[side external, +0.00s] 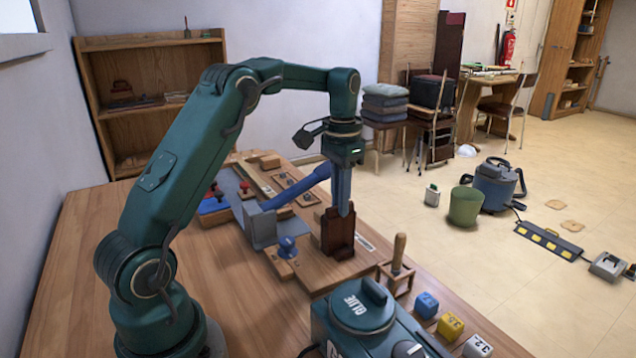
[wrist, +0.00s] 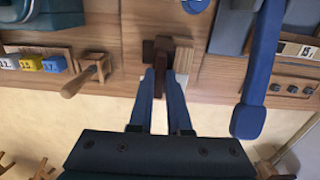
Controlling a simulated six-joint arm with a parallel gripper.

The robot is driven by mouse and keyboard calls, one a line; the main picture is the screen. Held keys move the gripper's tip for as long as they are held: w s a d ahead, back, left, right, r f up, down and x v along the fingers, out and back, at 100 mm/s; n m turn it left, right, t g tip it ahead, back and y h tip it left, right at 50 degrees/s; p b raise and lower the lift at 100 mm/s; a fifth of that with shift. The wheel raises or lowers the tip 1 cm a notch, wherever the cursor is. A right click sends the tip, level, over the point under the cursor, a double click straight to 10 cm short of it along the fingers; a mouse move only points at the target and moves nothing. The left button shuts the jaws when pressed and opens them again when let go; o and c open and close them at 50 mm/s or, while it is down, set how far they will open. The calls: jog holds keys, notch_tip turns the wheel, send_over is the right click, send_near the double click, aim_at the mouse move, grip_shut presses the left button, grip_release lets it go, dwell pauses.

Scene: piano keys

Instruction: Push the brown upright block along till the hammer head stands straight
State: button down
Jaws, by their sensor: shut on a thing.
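The brown upright block (side external: 338,235) stands on the wooden board, near its front right edge. My gripper (side external: 342,208) points down from above and is shut on the block's upper part. In the wrist view the two blue fingers of my gripper (wrist: 166,75) reach to the dark red-brown block (wrist: 163,52). A blue bar (side external: 300,192), which looks like the hammer, slopes up to the right from a grey-blue mount (side external: 262,226). Its upper end is partly hidden behind my gripper. In the wrist view the bar's thick end (wrist: 248,121) lies right of the fingers, apart from them.
A blue knob (side external: 287,246) sits left of the block. A wooden-handled tool in a stand (side external: 399,255), a glue box (side external: 362,308) and numbered cubes (side external: 450,327) stand to the front right. A small numbered scale (wrist: 297,48) lies right of the bar.

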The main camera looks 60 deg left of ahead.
jog(key=shift+a+r, duration=0.1)
jog(key=shift+a, duration=0.15)
jog(key=c, duration=1.1)
grip_release()
jog(key=shift+o, duration=1.2)
jog(key=shift+r, duration=2.5)
